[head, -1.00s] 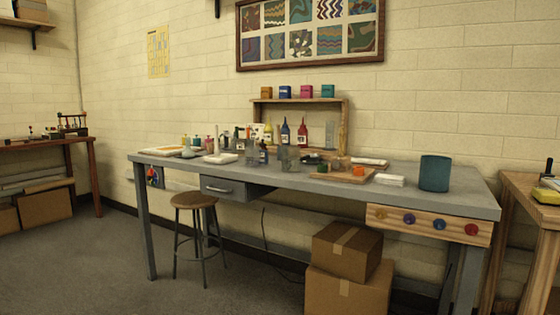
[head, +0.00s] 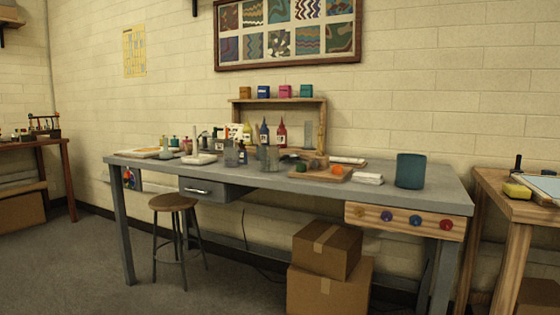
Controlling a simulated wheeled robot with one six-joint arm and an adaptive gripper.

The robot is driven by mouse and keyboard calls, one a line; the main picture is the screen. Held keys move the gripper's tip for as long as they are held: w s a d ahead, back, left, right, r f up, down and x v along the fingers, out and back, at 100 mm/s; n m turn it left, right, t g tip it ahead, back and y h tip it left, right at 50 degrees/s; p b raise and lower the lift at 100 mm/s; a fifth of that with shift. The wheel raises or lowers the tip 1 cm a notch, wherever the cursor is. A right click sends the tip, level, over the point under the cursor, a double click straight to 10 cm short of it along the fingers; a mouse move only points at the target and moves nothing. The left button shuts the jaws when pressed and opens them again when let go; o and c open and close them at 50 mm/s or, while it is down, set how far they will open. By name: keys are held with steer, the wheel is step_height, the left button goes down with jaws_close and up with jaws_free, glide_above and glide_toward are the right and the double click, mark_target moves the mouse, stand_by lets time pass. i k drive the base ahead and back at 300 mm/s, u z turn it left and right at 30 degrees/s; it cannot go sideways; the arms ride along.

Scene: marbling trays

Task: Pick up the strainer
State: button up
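I cannot make out a strainer for certain in the head view. Many small items are crowded on the long grey workbench (head: 250,184), and the strainer may be among them or out of view. Glass jars (head: 268,158) and a wooden board (head: 322,174) with an orange round thing (head: 337,170) and a green one stand near the bench's middle. My gripper is not in view.
A stool (head: 175,205) stands at the bench's front left. Stacked cardboard boxes (head: 328,290) sit under its right part. A teal cylinder (head: 410,170) stands at its right end. A wooden table (head: 510,205) is at the right. The floor at front left is clear.

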mark_target(287, 156)
steer(key=u, duration=0.85)
steer(key=i, duration=1.1)
steer(key=u, duration=0.5)
steer(key=i, duration=1)
steer(key=z, duration=0.4)
